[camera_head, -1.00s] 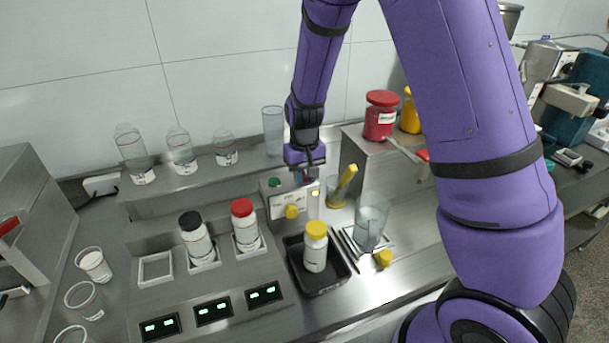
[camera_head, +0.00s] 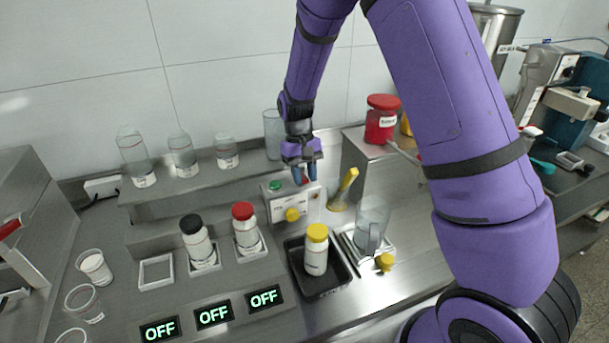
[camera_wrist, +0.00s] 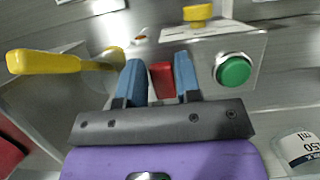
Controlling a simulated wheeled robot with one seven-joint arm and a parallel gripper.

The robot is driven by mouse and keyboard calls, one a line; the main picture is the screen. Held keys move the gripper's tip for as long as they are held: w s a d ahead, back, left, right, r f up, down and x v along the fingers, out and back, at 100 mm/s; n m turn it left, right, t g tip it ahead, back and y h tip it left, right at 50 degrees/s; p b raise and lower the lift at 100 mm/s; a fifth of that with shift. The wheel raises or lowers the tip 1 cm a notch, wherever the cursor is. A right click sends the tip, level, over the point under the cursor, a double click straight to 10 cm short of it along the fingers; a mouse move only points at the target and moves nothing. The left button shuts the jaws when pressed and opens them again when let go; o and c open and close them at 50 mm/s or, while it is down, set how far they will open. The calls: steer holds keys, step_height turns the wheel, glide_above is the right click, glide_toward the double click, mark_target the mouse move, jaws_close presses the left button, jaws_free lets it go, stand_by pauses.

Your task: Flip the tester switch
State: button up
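The tester (camera_head: 291,204) is a pale metal box on the bench, with a green button (camera_head: 275,184) and a yellow knob (camera_head: 292,214). In the wrist view its green button (camera_wrist: 233,70) is on the right and its yellow knob (camera_wrist: 198,14) at the top. The red switch (camera_wrist: 161,80) shows between my two blue fingertips. My gripper (camera_head: 305,175) is above the tester's top right, pointing down; it also shows in the wrist view (camera_wrist: 160,75). Its fingers are apart on either side of the switch; contact with it cannot be told. Three displays (camera_head: 213,315) read OFF.
A yellow-handled tool (camera_head: 347,181) stands close right of the tester. A yellow-capped bottle (camera_head: 316,250) sits in a black tray (camera_head: 325,287) in front. Glass bottles (camera_head: 183,155) line the shelf at left. A red jar (camera_head: 381,120) stands on the raised ledge at right.

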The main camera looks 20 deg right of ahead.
steer(key=shift+o, duration=1.3)
steer(key=v, duration=1)
steer(key=shift+r, duration=0.35)
steer(key=shift+w, duration=0.1)
